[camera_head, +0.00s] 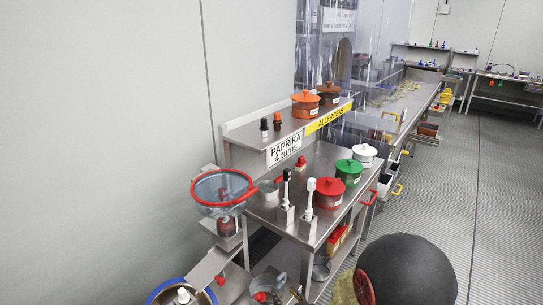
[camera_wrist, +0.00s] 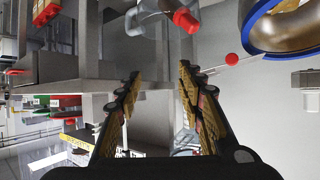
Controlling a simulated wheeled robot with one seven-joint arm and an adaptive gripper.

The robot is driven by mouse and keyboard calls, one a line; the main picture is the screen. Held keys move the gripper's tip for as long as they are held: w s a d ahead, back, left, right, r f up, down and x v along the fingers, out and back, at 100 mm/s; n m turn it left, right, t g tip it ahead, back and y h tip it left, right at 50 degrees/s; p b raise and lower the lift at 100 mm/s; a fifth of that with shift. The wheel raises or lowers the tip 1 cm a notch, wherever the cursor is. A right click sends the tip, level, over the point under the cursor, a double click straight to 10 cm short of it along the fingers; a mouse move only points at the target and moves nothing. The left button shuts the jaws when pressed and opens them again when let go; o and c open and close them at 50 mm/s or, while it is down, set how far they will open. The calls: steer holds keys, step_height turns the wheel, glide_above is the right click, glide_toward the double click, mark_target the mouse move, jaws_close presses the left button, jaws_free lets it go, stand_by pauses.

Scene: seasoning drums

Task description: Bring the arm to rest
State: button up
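My gripper (camera_wrist: 158,75) shows in the wrist view with its two dark, gold-padded fingers spread apart. Nothing is held between them. The wrist view looks turned over, with bench parts behind the fingers. In the head view a large dark rounded part of my arm (camera_head: 408,272) fills the bottom, right of the bench. The gripper's fingers cannot be made out clearly there.
A steel bench (camera_head: 318,160) carries red (camera_head: 328,194), green (camera_head: 349,171) and white (camera_head: 364,154) lidded drums. An orange drum (camera_head: 305,106) stands on the shelf above. A red-rimmed sieve (camera_head: 222,190) is at left. The floor (camera_head: 440,190) at right is clear.

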steer(key=s+d+f+g+h, duration=0.2)
steer(key=s+d+f+g, duration=0.1)
steer(key=s+f, duration=0.25)
steer(key=s+d+r+m+g+h, duration=0.1)
steer(key=s+d+r+g+h, duration=0.1)
steer(key=s+d+g, duration=0.3)
steer(key=s+d+r+m, duration=0.1)
steer(key=s+r, duration=0.4)
steer(key=r, duration=0.5)
steer(key=s+d+r+m+t, duration=0.1)
steer(key=s+d+r, duration=0.2)
steer(key=r, duration=0.8)
steer(key=s+d+r+m+t, duration=0.1)
steer(key=s+d+r, duration=0.1)
steer(key=s+r, duration=0.6)
step_height(320, 180, up, 3)
steer(key=shift+d+h, duration=0.25)
steer(key=shift+h, duration=0.05)
steer(key=shift+w, duration=0.1)
steer(key=shift+c, duration=1)
